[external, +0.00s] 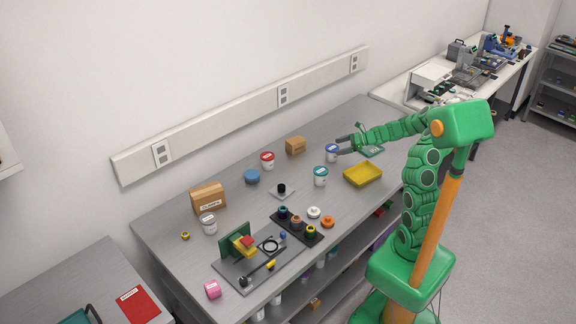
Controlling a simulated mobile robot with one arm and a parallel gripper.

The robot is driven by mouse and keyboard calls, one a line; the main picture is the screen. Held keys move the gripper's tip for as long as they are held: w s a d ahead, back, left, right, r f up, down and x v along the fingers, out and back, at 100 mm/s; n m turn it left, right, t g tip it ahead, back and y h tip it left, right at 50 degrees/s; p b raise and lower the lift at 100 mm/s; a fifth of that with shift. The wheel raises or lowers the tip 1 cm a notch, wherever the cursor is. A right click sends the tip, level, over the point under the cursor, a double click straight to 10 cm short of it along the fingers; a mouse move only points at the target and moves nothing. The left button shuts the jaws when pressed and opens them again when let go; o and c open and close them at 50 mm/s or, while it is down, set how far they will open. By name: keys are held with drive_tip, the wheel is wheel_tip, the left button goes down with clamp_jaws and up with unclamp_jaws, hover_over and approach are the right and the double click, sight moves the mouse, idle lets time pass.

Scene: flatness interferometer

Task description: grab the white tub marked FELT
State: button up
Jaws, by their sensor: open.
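Several white tubs with coloured lids stand on the grey bench, and their labels are too small to read, so I cannot tell which is marked FELT. One has a blue lid (332,153), one a teal lid (320,177), one a red lid (267,162) and one a grey lid (209,224). My gripper (344,145) is open at the blue-lidded tub, its dark fingers close by the tub's right side and top. I cannot tell whether they touch it or reach around it.
A yellow tray (362,174) lies right of the teal-lidded tub. A small cardboard box (295,145) stands behind, and a larger one (208,197) at left. A black rack (297,228) and a grey fixture plate (238,270) fill the front.

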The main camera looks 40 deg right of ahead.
sight(332, 153)
drive_tip(key=shift+x, duration=2.45)
drive_tip(key=shift+f, duration=0.1)
drive_tip(key=shift+c, duration=0.2)
drive_tip(key=c, duration=0.9)
